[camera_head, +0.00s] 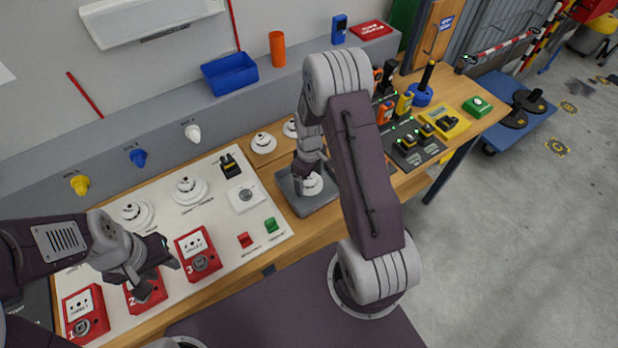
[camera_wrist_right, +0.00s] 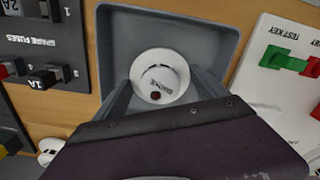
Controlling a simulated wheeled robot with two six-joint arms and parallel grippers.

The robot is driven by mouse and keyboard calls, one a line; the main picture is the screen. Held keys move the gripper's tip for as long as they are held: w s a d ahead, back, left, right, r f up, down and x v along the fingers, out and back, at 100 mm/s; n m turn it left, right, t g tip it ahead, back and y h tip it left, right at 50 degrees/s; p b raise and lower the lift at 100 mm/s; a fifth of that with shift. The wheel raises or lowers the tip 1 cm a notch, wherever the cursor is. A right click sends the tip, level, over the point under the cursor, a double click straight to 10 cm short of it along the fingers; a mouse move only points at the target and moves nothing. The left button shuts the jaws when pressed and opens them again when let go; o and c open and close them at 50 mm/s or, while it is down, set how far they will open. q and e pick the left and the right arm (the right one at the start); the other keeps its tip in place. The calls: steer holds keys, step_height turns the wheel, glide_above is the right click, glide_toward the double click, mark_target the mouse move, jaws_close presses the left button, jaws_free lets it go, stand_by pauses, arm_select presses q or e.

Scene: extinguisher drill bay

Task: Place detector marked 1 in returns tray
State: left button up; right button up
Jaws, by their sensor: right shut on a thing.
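A white round detector (camera_head: 312,184) is between the fingers of my right gripper (camera_head: 309,172), which is shut on it. The grey tray (camera_head: 318,208) lies around and under them on the wooden bench. In the right wrist view the detector (camera_wrist_right: 160,77) sits inside the outline of the tray (camera_wrist_right: 115,38), a finger on each side. Its label is too small to read, and I cannot tell whether it touches the tray floor. My left gripper (camera_head: 158,268) is open and empty above the red call points on the white panel.
Two more white detectors (camera_head: 263,143) stand behind the tray, one partly hidden by my right arm. The white panel (camera_head: 225,225) with detector bases and red and green keys (camera_head: 271,225) is left of the tray. A fuse board (camera_head: 412,143) is to the right.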

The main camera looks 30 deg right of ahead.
mark_target(309, 178)
steer(key=shift+s+f, duration=0.1)
steer(key=shift+f, duration=0.05)
steer(key=o, duration=1.3)
steer(key=shift+o, duration=0.2)
step_height(309, 178, up, 12)
steer(key=b, duration=0.1)
steer(key=s+a+m+t, duration=0.1)
steer(key=s+a+m, duration=0.4)
steer(key=s, duration=0.7)
steer(key=shift+s+a+m, duration=0.25)
steer(key=shift+a+m, duration=0.05)
steer(key=shift+a, duration=0.95)
